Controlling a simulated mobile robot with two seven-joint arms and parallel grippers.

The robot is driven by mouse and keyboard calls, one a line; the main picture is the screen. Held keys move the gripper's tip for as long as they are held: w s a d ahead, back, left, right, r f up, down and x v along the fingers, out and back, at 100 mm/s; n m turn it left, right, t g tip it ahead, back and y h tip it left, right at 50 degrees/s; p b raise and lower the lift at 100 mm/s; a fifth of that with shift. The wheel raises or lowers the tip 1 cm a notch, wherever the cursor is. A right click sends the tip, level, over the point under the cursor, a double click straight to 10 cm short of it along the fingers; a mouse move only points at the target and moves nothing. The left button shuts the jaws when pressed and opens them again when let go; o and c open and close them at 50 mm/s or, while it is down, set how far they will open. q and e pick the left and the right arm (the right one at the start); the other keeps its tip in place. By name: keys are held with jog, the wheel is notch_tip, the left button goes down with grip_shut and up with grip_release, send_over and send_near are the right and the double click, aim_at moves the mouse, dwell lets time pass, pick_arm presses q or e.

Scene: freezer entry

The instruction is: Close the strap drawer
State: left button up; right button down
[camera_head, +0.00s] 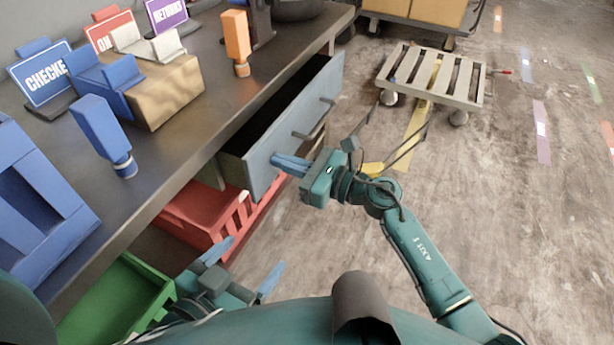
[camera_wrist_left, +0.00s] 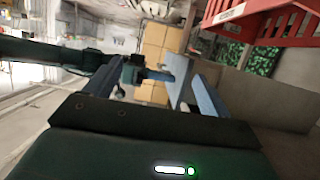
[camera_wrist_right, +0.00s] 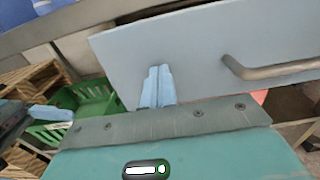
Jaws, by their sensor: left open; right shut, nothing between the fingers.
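The drawer (camera_head: 262,168) stands pulled out from under the workbench, with a pale grey-blue front and two bar handles; its inside looks dark. In the right wrist view the drawer front (camera_wrist_right: 200,50) fills the upper part, with one handle (camera_wrist_right: 270,72) to the right. My right gripper (camera_head: 275,160) is shut and empty, its fingertips at the near end of the drawer front; I cannot tell whether they touch it. My left gripper (camera_head: 250,263) is open and empty, low beside the crates under the bench. No strap is visible.
The workbench (camera_head: 200,105) carries blue and orange tools, a cardboard box (camera_head: 170,92) and signs. A red crate (camera_head: 200,215) and a green crate (camera_head: 115,300) sit below it. A slatted cart (camera_head: 432,77) stands beyond; the floor to the right is mostly open.

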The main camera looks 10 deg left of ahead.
jog(key=b+x, duration=0.2)
jog(key=x, duration=0.4)
jog(key=shift+w+a+f+b, duration=0.1)
jog(key=shift+a+f+b, duration=0.05)
jog(key=shift+a+b, duration=0.25)
jog(key=shift+w+a, duration=0.1)
jog(key=shift+a, duration=0.35)
pick_arm(q)
jog(key=d+f, duration=0.1)
jog(key=w+d+f+m, duration=0.1)
jog(key=f, duration=0.1)
jog(key=shift+w+d+m+h, duration=0.1)
jog(key=shift+m+h, duration=0.2)
jog(key=shift+h, duration=0.1)
pick_arm(e)
jog(key=shift+r, duration=0.35)
pick_arm(q)
jog(key=shift+f, duration=0.1)
jog(key=shift+f, duration=0.15)
